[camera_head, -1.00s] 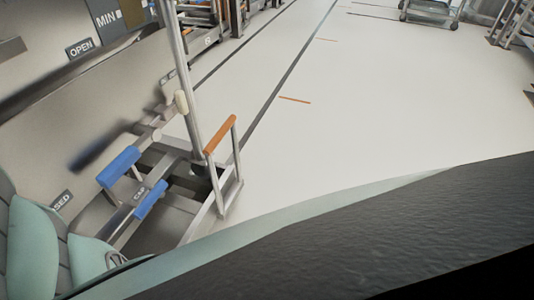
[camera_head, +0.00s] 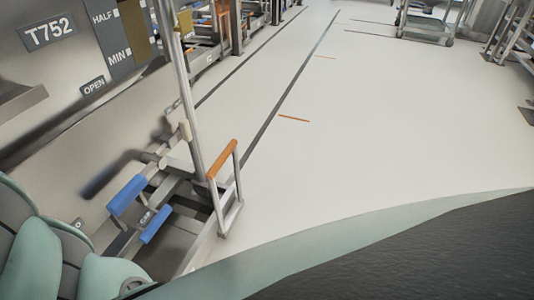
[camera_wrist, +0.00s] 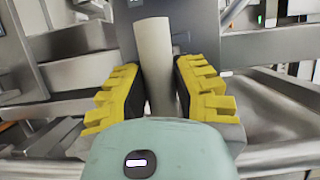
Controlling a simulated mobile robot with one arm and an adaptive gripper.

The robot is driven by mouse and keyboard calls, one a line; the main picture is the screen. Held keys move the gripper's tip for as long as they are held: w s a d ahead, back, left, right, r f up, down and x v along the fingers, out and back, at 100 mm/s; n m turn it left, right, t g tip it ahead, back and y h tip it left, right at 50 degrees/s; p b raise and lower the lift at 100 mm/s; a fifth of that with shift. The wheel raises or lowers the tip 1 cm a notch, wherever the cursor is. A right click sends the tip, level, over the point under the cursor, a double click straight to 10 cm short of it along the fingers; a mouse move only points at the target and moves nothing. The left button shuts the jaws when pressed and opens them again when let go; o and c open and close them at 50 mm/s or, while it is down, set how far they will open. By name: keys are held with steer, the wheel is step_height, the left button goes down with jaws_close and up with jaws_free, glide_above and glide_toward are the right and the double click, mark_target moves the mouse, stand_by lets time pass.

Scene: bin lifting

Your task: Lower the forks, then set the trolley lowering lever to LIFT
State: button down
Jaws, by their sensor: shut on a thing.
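In the wrist view my gripper (camera_wrist: 155,92) has its yellow-and-black fingers on both sides of a pale cylindrical handle (camera_wrist: 154,60), shut on it. The handle stands roughly upright in the picture, and its lower end is hidden behind my wrist. I cannot tell from the frames whether it is the lowering lever. In the head view the trolley's metal frame (camera_head: 200,250) stands at lower left, with blue pads (camera_head: 128,194), an orange handle bar (camera_head: 222,160) and a tall post. A small cream knob (camera_head: 185,130) sits beside the post. My gripper is out of the head view.
A large grey panel with T752, HALF, MIN and OPEN labels (camera_head: 93,86) stands close at left. Racks line the back left. A wheeled cart (camera_head: 425,22) stands at the far right. The pale floor (camera_head: 380,120) between is clear.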

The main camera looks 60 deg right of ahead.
steer(key=r+g+h+p, duration=0.1)
steer(key=r+p, duration=0.1)
steer(key=p, duration=0.2)
steer(key=r+m+g+p, duration=0.1)
steer(key=r+p, duration=0.1)
steer(key=p, duration=0.2)
steer(key=shift+w+d+r+h, duration=0.1)
steer(key=shift+w+r+h, duration=0.1)
steer(key=shift+h, duration=0.2)
steer(key=g+p, duration=0.1)
steer(key=p, duration=0.1)
steer(key=g+p, duration=0.1)
steer(key=p, duration=0.1)
steer(key=shift+w+r+m+h, duration=0.2)
steer(key=shift+r+m+h, duration=0.2)
steer(key=shift+a+r+p, duration=0.1)
steer(key=shift+a+p, duration=0.15)
steer(key=shift+p, duration=0.05)
steer(key=shift+w+r+p, duration=0.2)
steer(key=shift+r+p, duration=0.05)
steer(key=shift+p, duration=0.25)
steer(key=c, duration=0.7)
jaws_free()
